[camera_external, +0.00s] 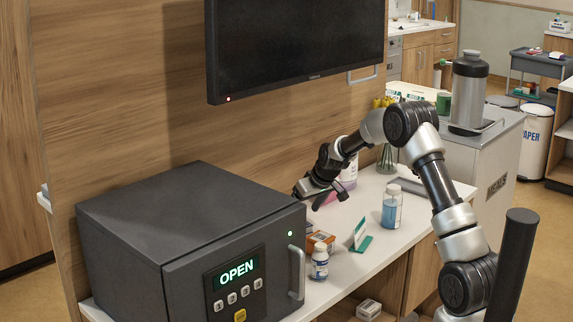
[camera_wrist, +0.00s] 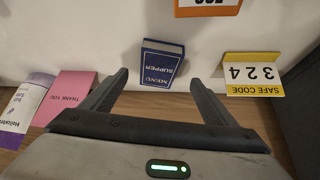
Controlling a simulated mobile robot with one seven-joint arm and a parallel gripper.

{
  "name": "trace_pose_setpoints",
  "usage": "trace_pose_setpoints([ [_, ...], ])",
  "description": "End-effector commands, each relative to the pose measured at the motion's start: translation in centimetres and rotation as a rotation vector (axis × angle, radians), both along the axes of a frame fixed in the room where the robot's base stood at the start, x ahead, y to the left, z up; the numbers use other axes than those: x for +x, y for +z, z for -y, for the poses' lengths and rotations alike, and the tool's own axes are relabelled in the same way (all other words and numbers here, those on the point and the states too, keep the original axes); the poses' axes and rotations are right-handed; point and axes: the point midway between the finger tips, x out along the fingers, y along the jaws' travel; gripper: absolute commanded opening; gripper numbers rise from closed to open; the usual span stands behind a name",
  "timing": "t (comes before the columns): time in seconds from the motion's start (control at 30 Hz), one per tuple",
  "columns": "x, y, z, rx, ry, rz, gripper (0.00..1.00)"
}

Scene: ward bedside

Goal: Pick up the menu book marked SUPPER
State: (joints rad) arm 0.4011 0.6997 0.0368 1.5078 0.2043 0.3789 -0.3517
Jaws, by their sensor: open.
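The menu book marked SUPPER (camera_wrist: 161,64) is a small dark blue booklet with white lettering. In the wrist view it stands near the picture's middle, its print upside down to the camera. My gripper (camera_wrist: 159,82) is open and empty, with one finger to each side of the book in that view. Neither finger appears to touch it, and the depth gap is hard to judge. In the external view my gripper (camera_external: 319,190) hangs over the back of the bedside counter (camera_external: 337,283), right of the safe. I cannot make out the book there.
A yellow safe code card (camera_wrist: 253,75) stands right of the book, and a pink thank-you card (camera_wrist: 66,95) left. The dark safe (camera_external: 190,240) bounds the counter's left. A white-capped bottle (camera_external: 320,263), green card (camera_external: 361,240) and blue-liquid bottle (camera_external: 391,209) stand toward the front.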

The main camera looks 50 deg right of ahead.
Motion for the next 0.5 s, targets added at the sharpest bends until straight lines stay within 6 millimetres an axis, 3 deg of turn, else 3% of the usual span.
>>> trace_pose_setpoints([
  [0.23,1.0,-1.6,0.2,0.000,0.000,0.000,0.80],
  [0.5,3.1,-4.9,0.9,0.000,0.001,-0.002,0.80],
])
